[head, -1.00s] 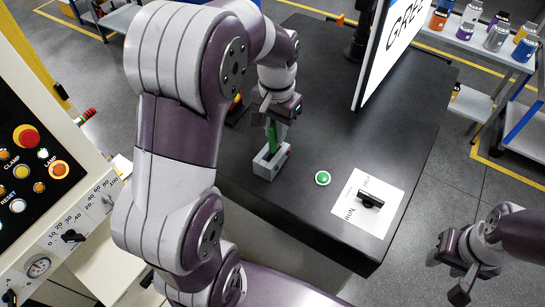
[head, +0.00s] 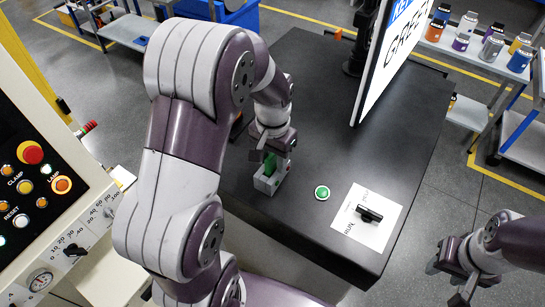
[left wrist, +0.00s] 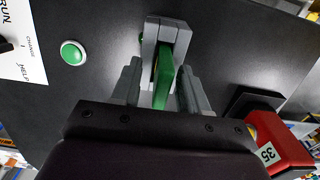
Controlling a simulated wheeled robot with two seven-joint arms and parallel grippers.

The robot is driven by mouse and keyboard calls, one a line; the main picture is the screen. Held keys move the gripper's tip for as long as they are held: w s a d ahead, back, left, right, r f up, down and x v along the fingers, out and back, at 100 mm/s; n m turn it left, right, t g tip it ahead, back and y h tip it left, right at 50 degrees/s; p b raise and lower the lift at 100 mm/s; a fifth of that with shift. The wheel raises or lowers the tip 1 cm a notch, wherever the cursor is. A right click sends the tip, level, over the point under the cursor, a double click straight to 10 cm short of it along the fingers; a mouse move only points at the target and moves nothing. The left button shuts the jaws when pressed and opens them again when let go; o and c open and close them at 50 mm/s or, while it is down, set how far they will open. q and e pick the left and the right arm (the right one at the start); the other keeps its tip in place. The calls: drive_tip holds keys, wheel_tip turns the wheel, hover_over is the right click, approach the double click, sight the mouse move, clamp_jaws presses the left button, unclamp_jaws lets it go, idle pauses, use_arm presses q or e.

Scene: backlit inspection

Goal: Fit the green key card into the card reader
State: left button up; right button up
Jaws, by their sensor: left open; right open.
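The green key card (head: 270,160) stands in the slot of the pale grey card reader (head: 267,185) on the dark table. In the left wrist view the card (left wrist: 163,82) runs from the reader's slot (left wrist: 166,32) back between my fingers. My left gripper (head: 271,149) is just above the reader. In the left wrist view its fingers (left wrist: 156,80) are open, one on each side of the card, with gaps visible. The card's lower end is hidden inside the reader, so its full depth cannot be seen. My right gripper (head: 456,272) is open and empty at the lower right, off the table.
A green button (head: 322,193) and a white sheet (head: 385,236) with a black switch (head: 370,213) are right of the reader. A screen (head: 385,60) stands behind. A red object marked 35 (left wrist: 280,145) is near the gripper. A control panel (head: 40,190) stands left.

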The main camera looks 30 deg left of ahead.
use_arm(q)
drive_tip(key=r, duration=0.2)
drive_tip(key=r+b, duration=0.1)
drive_tip(key=r, duration=0.2)
drive_tip(key=shift+w+a+r, duration=0.1)
drive_tip(key=shift+w+r, duration=0.05)
drive_tip(key=shift+w, duration=0.05)
wheel_tip(320, 180, up, 6)
drive_tip(key=p, duration=0.5)
drive_tip(key=s+d+f+t, duration=0.1)
drive_tip(key=s+d+f, duration=0.4)
drive_tip(key=s, duration=0.4)
drive_tip(key=shift+s+d+f+n, duration=0.25)
drive_tip(key=shift+s+f+n, duration=0.05)
drive_tip(key=shift+f, duration=0.4)
